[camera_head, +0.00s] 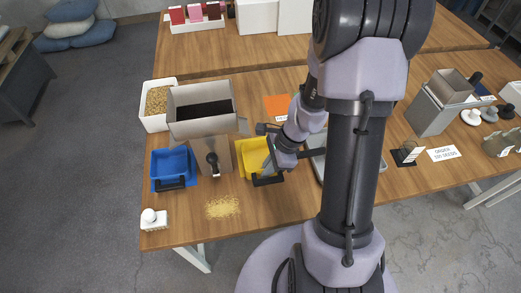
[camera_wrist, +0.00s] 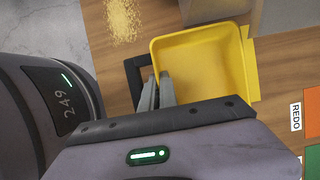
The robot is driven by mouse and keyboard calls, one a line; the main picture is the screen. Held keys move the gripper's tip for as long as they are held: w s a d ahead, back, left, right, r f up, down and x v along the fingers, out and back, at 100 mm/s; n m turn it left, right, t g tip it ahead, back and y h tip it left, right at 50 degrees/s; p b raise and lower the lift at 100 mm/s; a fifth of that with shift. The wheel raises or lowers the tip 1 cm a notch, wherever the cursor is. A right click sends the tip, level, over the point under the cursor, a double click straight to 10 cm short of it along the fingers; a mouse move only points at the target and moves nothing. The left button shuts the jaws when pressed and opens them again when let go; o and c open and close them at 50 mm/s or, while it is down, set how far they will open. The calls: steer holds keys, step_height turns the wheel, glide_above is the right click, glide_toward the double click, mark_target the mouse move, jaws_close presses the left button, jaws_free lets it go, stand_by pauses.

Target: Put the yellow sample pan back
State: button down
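The yellow sample pan (camera_head: 256,157) is at the right side of a grey-brown box stand on the wooden table. Its black handle (camera_head: 268,180) faces the near side. In the wrist view the yellow pan (camera_wrist: 205,75) looks empty, with its black handle (camera_wrist: 133,75) at the left. My gripper (camera_wrist: 158,78) has its two fingers close together at the pan's handle-side wall, seemingly one on each side of it. My gripper (camera_head: 270,165) hides part of the pan in the head view. I cannot tell whether the pan touches the table.
A blue pan (camera_head: 174,168) sits left of the stand (camera_head: 220,152), below an open box with dark contents (camera_head: 202,106). Spilled yellow grains (camera_head: 223,207) lie on the table in front. A white tub of grains (camera_head: 158,106) and an orange card (camera_head: 283,107) are behind.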

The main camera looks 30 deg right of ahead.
steer(key=w, duration=0.1)
steer(key=w+d+p, duration=0.1)
steer(key=w, duration=0.3)
steer(key=shift+w+d+p, duration=0.2)
steer(key=shift+d+p, duration=0.1)
steer(key=shift+p, duration=0.05)
step_height(320, 180, down, 4)
steer(key=b, duration=0.3)
steer(key=c, duration=1.6)
jaws_free()
steer(key=shift+r, duration=0.1)
steer(key=shift+c, duration=0.2)
steer(key=p+v, duration=0.5)
steer(key=v, duration=0.8)
step_height(320, 180, up, 13)
steer(key=n+t+h, duration=0.1)
steer(key=n, duration=0.6)
glide_above(262, 161)
steer(key=s+a, duration=0.3)
steer(key=a, duration=0.1)
steer(key=s+a+r+n+t+h, duration=0.1)
steer(key=s+a+r+n+t, duration=0.1)
steer(key=s+a+r+n, duration=0.4)
steer(key=s+a+r+n+t, duration=0.2)
steer(key=s+a+r+n, duration=0.15)
steer(key=s, duration=0.35)
step_height(262, 161, down, 9)
steer(key=b, duration=0.9)
steer(key=shift+w+d, duration=0.2)
steer(key=shift+d, duration=0.1)
